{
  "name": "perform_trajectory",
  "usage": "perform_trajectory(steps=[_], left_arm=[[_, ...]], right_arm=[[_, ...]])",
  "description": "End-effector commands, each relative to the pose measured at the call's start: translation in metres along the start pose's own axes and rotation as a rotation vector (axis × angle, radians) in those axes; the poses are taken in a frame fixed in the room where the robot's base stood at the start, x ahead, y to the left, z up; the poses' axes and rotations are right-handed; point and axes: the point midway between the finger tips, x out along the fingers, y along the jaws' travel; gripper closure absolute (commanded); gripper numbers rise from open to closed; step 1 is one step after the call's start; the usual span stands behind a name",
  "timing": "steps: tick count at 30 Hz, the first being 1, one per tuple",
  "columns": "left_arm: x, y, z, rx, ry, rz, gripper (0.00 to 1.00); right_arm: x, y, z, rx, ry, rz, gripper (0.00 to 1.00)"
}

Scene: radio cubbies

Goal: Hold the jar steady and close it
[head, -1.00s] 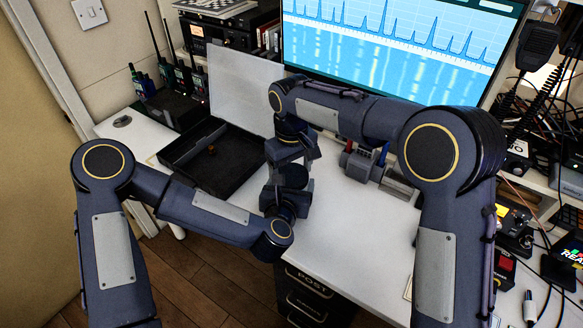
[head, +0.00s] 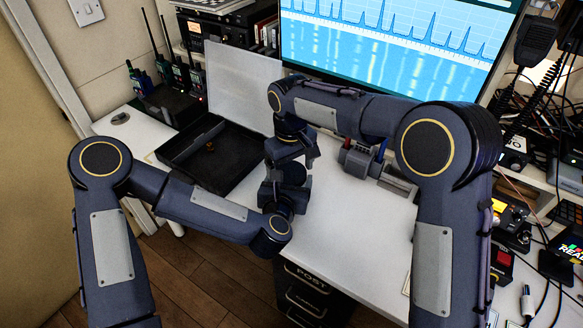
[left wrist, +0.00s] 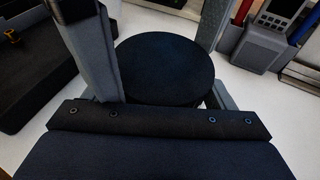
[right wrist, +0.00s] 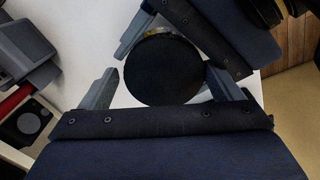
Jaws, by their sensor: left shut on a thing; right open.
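The jar shows mainly as its round black top (head: 292,173), between my two grippers above the desk's front edge. In the left wrist view the black disc (left wrist: 165,70) lies between the fingers of my left gripper (head: 285,192), which is shut on the jar. In the right wrist view the disc (right wrist: 163,69) fills the middle, with a thin gold-brown rim at its upper edge. My right gripper (right wrist: 163,88) is open, its fingers apart on either side of the disc. The jar's body is mostly hidden, and I cannot tell whether the lid is seated.
An open black case (head: 208,155) lies on the white desk (head: 345,215) to the left, with a small brownish item inside. A grey holder (head: 375,165) with red and blue tools stands to the right. A monitor (head: 400,45) stands behind. Clear desk lies front right.

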Motion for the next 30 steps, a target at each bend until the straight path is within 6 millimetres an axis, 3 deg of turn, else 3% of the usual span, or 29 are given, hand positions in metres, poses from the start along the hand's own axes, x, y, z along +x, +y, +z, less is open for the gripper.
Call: perform_trajectory(steps=[1,15,26,30], left_arm=[[-0.001,-0.004,0.001,0.000,-0.001,-0.013,0.86],[0.000,-0.003,-0.001,-0.001,0.003,-0.008,0.86],[0.000,-0.001,-0.001,-0.001,0.002,-0.005,0.86],[0.000,-0.001,0.000,-0.001,0.002,-0.004,0.86]], right_arm=[[-0.003,-0.009,-0.002,-0.010,0.008,-0.014,0.04],[-0.047,-0.006,-0.002,-0.008,0.010,-0.011,0.04],[-0.047,-0.004,-0.001,-0.015,0.005,-0.007,0.07],[-0.049,-0.003,-0.001,-0.129,0.005,-0.006,0.07]])
